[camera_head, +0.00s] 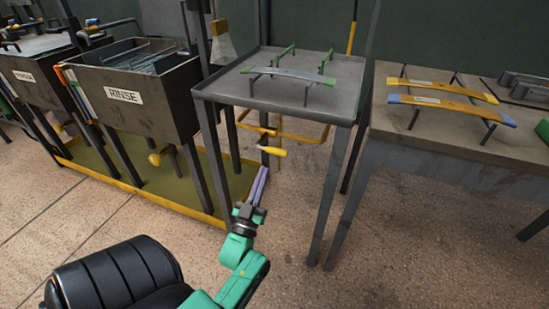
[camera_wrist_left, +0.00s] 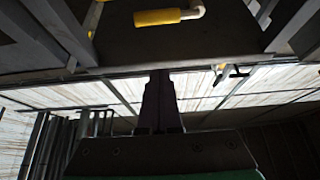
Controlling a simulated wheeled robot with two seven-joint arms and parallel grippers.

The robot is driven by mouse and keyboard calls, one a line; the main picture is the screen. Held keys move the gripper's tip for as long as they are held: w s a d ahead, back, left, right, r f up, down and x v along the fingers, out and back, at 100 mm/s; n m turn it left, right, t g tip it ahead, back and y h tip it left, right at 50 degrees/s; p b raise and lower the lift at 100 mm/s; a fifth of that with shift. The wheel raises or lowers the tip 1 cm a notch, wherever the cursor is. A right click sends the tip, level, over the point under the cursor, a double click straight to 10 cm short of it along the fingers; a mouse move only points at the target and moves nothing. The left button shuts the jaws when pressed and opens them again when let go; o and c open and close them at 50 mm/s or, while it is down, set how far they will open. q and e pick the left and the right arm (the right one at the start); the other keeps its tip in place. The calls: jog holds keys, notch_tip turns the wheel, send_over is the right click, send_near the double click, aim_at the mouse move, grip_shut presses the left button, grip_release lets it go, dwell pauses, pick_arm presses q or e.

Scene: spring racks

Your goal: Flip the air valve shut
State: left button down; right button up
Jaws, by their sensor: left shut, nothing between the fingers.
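A yellow lever handle (camera_head: 272,151) on a pale stem shows under the grey metal table, in front of its yellow lower rail; I take it to be the air valve, though no label is readable. My left gripper (camera_head: 264,170) is shut and empty, its purple fingers pointing up toward the table's underside, just below and left of that handle and apart from it. In the left wrist view the shut fingers (camera_wrist_left: 160,75) are dark. A yellow handle (camera_wrist_left: 157,17) on a bent pale rod shows above them, and a small yellow piece (camera_wrist_left: 222,68) to their right. My right gripper is out of view.
The grey metal table (camera_head: 225,85) holds a rack; its legs stand around the handle. The RINSE tank (camera_head: 150,118) stands left over a yellow-edged tray, with another yellow handle (camera_head: 155,159) beneath. A bench (camera_head: 440,133) with yellow bars stands right. Floor in front is clear.

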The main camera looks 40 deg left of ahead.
pick_arm(q)
notch_tip(320, 180, up, 5)
send_over(274, 153)
jog(key=s+d, duration=0.2)
jog(key=f, duration=0.2)
jog(key=f+b, duration=0.1)
jog(key=shift+w+a+f, duration=0.35)
jog(key=shift+a, duration=0.05)
jog(key=shift+f, duration=0.1)
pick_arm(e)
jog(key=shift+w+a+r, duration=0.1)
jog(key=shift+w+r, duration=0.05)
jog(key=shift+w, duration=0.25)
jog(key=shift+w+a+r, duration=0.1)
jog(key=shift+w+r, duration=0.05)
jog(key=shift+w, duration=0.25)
pick_arm(q)
jog(key=shift+f+m, duration=0.2)
jog(key=shift+m, duration=0.2)
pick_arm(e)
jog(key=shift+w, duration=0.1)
pick_arm(q)
jog(key=shift+f+m+h, duration=0.1)
jog(key=shift+m+h, duration=0.2)
jog(key=shift+h, duration=0.1)
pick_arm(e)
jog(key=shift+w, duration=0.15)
pick_arm(q)
jog(key=shift+f+m, duration=0.1)
jog(key=shift+m, duration=0.2)
